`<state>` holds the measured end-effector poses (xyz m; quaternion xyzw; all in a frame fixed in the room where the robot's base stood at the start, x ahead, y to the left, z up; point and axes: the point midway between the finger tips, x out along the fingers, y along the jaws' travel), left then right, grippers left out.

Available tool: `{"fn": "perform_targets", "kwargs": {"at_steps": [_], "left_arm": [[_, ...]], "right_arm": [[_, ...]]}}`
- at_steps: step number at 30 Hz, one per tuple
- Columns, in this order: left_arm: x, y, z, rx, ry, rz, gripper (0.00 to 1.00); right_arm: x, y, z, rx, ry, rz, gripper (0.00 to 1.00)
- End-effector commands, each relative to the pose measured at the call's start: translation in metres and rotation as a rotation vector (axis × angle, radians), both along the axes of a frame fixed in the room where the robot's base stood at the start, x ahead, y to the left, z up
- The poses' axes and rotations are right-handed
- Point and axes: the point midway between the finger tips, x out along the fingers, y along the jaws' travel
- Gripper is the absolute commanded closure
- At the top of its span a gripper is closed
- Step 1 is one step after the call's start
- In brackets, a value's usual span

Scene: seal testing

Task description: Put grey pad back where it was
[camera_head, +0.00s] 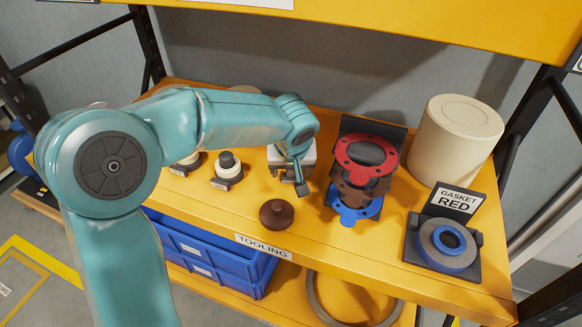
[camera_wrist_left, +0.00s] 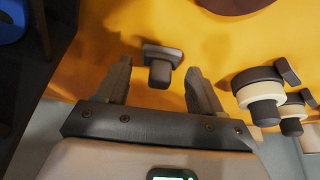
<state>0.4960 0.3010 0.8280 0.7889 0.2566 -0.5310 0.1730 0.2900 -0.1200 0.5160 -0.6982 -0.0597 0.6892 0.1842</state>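In the left wrist view a small grey block-shaped piece (camera_wrist_left: 162,64), which looks like the grey pad, stands on the orange shelf top. It has a wider flat part and a narrower block. My left gripper (camera_wrist_left: 160,85) is open, with one finger on each side of it. Gaps show between the piece and both fingers. In the head view the left gripper (camera_head: 298,172) is over the shelf, left of the gasket stack, and its arm and fingers hide most of this piece. My right gripper is in neither view.
On the orange shelf (camera_head: 330,255), a brown knob (camera_head: 277,215) sits in front of the gripper. Black-and-white knobs (camera_head: 228,168) stand left. Red, brown and blue gaskets (camera_head: 368,155) hang on a dark stand at right.

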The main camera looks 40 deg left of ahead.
Motion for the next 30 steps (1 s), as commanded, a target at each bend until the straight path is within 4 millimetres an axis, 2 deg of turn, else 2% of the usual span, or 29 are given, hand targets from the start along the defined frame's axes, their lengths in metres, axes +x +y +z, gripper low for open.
{"fn": "perform_targets", "kwargs": {"at_steps": [5,8,15,19,24,30], "left_arm": [[-0.001,0.0,0.008,0.0,-0.001,0.0,0.33],[-0.005,-0.004,0.024,0.0,-0.005,0.0,0.33],[-0.023,-0.017,0.078,-0.001,-0.005,-0.002,0.33],[-0.03,-0.023,0.099,0.0,-0.004,-0.001,0.33],[-0.036,-0.026,0.113,0.001,-0.001,-0.001,0.33],[-0.037,-0.026,0.114,0.0,0.0,0.0,0.33]], "right_arm": [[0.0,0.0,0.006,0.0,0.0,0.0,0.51],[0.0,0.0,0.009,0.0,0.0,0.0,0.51],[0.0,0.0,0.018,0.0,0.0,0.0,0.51],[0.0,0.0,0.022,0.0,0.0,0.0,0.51],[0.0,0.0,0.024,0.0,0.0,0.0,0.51],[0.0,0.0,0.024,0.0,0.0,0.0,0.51]]}}
